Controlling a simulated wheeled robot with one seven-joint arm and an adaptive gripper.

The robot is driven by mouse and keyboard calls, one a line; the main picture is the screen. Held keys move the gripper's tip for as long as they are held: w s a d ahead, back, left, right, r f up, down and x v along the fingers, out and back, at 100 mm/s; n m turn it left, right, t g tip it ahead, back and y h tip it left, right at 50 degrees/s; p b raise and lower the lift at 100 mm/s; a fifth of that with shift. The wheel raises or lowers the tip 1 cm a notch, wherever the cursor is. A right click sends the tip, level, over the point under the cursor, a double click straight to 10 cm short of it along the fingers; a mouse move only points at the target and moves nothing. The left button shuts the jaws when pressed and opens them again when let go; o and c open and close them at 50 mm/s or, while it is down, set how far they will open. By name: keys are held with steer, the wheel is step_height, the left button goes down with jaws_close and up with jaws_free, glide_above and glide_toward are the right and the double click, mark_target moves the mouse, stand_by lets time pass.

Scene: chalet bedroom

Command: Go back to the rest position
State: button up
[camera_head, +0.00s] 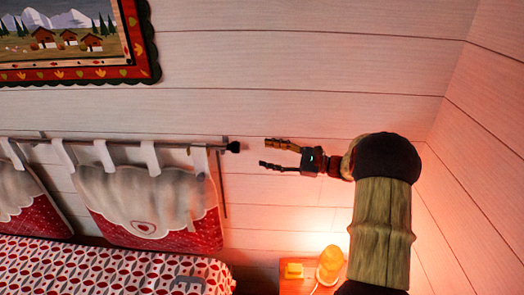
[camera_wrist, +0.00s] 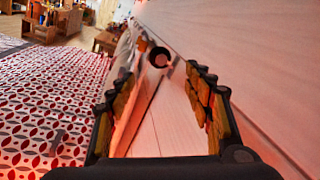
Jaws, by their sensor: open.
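My gripper (camera_head: 266,154) is at the end of my raised arm, in front of the white plank wall (camera_head: 300,65). It points left in the head view, toward the round end of a curtain rod (camera_head: 233,147). Its two fingers are spread and nothing is between them. In the wrist view my gripper (camera_wrist: 165,85) also shows open, with the dark rod end (camera_wrist: 159,57) in line beyond the fingertips. I cannot tell how far the rod end is from the fingers.
A bed with a red and white patterned cover (camera_head: 110,265) lies at lower left. Hanging cushions (camera_head: 150,205) are on the rod. A framed picture (camera_head: 75,40) hangs above.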

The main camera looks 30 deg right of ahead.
steer(key=s+a+f+n+g+h, duration=0.1)
steer(key=s+a+f+g, duration=0.15)
steer(key=f, duration=0.25)
steer(key=s+a+f+n+g+h, duration=0.1)
steer(key=s+f+g, duration=0.15)
steer(key=f, duration=0.35)
steer(key=s+a+f+n+g+h+b, duration=0.25)
steer(key=s+a+n+g, duration=0.35)
steer(key=s, duration=0.5)
steer(key=s+a+r+n+h+b, duration=0.1)
steer(key=s+a+n+h+b, duration=0.2)
steer(key=s, duration=0.4)
steer(key=s+a+n+h, duration=0.3)
steer(key=s+n+h, duration=0.2)
steer(key=s+n, duration=0.1)
steer(key=s+a+r+n+t+b, duration=0.3)
steer(key=s+a+r+n+b, duration=0.1)
steer(key=a, duration=0.3)
steer(key=shift+a+r+n, duration=0.25)
steer(key=shift+a+n, duration=0.1)
steer(key=shift+n, duration=0.05)
steer(key=shift+h, duration=0.25)
steer(key=shift+c, duration=0.2)
